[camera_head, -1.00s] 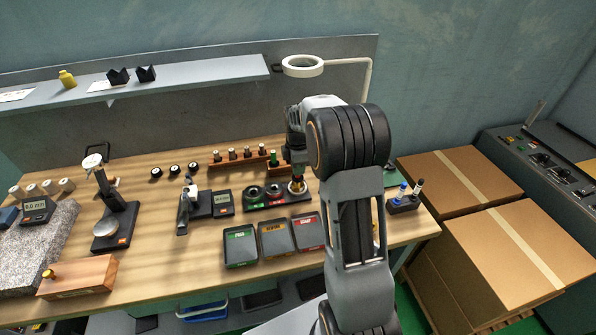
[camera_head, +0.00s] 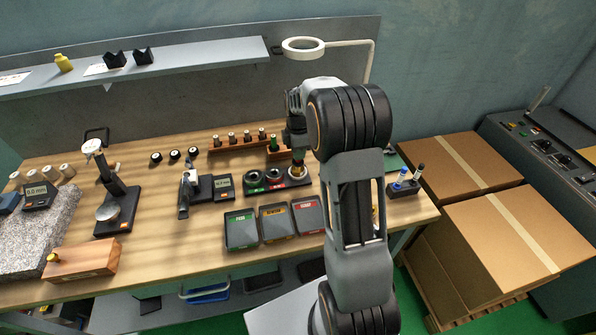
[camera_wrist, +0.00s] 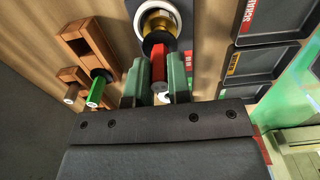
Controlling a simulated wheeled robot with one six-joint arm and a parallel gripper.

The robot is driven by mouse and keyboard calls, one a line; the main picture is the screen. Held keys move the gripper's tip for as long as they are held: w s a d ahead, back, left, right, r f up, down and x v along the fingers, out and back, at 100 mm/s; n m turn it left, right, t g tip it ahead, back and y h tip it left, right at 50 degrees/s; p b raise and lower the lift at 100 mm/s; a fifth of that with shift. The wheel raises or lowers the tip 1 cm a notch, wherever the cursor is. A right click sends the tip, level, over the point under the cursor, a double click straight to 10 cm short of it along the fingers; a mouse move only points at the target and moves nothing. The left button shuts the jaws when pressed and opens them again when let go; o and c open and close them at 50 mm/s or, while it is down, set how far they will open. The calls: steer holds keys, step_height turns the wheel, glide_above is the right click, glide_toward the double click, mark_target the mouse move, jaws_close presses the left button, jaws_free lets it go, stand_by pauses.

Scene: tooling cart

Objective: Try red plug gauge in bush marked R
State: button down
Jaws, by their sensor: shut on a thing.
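My gripper (camera_wrist: 154,82) is shut on the red plug gauge (camera_wrist: 158,66), held between its green-lined fingers in the wrist view. The gauge's dark collar points at a brass-coloured part (camera_wrist: 160,20) inside a pale ring. I cannot tell whether the gauge is in a bush, or whether the brass part belongs to it. In the head view my gripper (camera_head: 298,158) is over the right end of the black bush holder (camera_head: 264,190). A green-ringed bush (camera_head: 253,176) and a red-ringed bush (camera_head: 274,175) sit to its left. Their letters are not readable.
A wooden rack (camera_head: 230,146) with several plug gauges stands behind the holder; a green gauge (camera_wrist: 97,92) is close to my gripper. Green, orange and red labelled trays (camera_head: 240,236) lie in front. A small black stand (camera_head: 402,187) is at right. Bare tabletop (camera_head: 160,220) lies left.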

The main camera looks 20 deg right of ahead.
steer(key=shift+r+p, duration=0.45)
steer(key=shift+r, duration=0.1)
steer(key=shift+f+b, duration=0.4)
steer(key=shift+f, duration=0.15)
stand_by(2.1)
steer(key=shift+s+f, duration=0.15)
steer(key=shift+f, duration=0.15)
stand_by(1.0)
steer(key=shift+r+p, duration=0.45)
steer(key=shift+r, duration=0.35)
stand_by(0.6)
steer(key=shift+f+b, duration=0.4)
steer(key=shift+f, duration=0.2)
stand_by(1.5)
